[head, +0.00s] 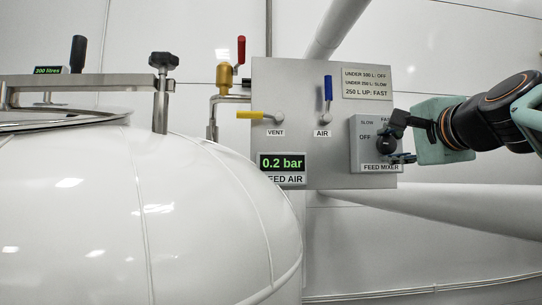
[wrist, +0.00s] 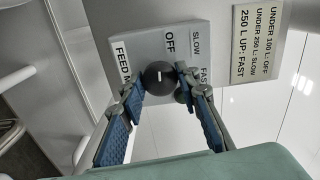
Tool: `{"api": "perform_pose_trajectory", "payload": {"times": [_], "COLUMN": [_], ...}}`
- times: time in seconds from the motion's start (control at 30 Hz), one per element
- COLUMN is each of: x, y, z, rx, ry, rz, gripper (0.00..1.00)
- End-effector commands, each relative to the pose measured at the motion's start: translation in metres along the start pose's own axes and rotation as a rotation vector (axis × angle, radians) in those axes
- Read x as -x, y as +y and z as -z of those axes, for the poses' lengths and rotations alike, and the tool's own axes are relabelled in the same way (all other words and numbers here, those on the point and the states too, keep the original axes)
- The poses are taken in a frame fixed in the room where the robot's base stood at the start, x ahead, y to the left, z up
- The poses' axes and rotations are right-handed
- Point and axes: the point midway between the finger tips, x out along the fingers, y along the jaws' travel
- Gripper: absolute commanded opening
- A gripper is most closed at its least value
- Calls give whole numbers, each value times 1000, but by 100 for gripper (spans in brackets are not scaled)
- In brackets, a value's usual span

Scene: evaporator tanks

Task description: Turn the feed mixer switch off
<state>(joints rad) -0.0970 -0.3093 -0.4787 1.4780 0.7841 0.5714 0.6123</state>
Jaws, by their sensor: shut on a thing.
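The feed mixer switch is a round black knob (head: 384,144) on a small grey box (head: 359,160) at the panel's lower right. It also shows in the wrist view as a dark knob (wrist: 159,76) with a short white mark. The mark runs up toward the word OFF; SLOW and FAST are farther right. My gripper (head: 396,139) reaches in from the right in the head view. In the wrist view its blue-padded fingers (wrist: 160,88) stand on either side of the knob and are shut on it. The fingers partly hide the knob in the head view.
The grey panel (head: 300,90) also carries a yellow vent lever (head: 254,115), a blue air lever (head: 328,89) and a sign (head: 367,83) with litre limits. A gauge reads 0.2 bar (head: 282,163). A white tank (head: 140,220) fills the lower left.

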Motion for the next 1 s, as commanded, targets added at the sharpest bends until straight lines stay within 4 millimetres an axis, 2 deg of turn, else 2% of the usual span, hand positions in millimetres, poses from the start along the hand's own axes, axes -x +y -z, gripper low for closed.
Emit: {"api": "perform_pose_trajectory", "payload": {"times": [0.3, 0.77, 0.8, 0.9, 1.0], "x": [0, 0, 0, 0, 0], "y": [1, 1, 1, 1, 0], "z": [0, 0, 0, 0, 0], "rx": [94, 105, 105, 105, 104], "ry": [-1, -1, -1, -1, -1], "rz": [-1, -2, -2, -2, -1], "gripper": [6, 6, 34, 45, 47]}}
